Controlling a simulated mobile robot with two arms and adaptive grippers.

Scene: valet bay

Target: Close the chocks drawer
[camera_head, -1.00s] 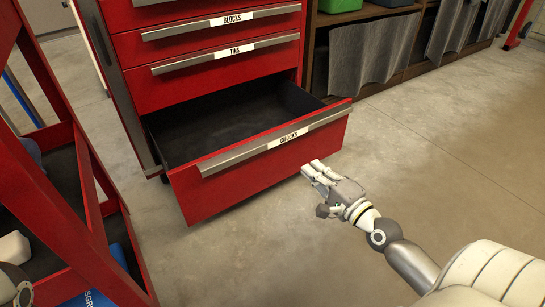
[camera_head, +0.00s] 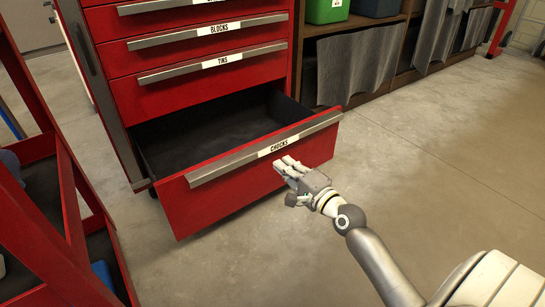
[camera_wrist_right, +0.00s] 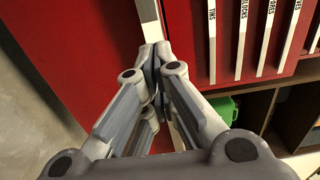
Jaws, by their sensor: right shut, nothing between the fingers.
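The red chocks drawer (camera_head: 245,182) is the low drawer of the red cabinet (camera_head: 200,94) in the head view. It stands well open, with a grey handle strip and a "CHOCKS" label along its top front edge. Its dark inside looks empty where it shows. My right gripper (camera_head: 284,166) is shut and empty, its fingertips at the drawer front just below the label. In the right wrist view the shut fingertips (camera_wrist_right: 157,55) are close to the red front; I cannot tell whether they touch. My left gripper is not in view.
The drawers above, labelled "TINS" (camera_head: 215,80) and "BLOCKS" (camera_head: 200,40), are shut. A red rack (camera_head: 50,215) stands close at the left. A shelf with a green bin (camera_head: 325,10) and grey mats (camera_head: 356,65) is at the back right. The floor at right is clear.

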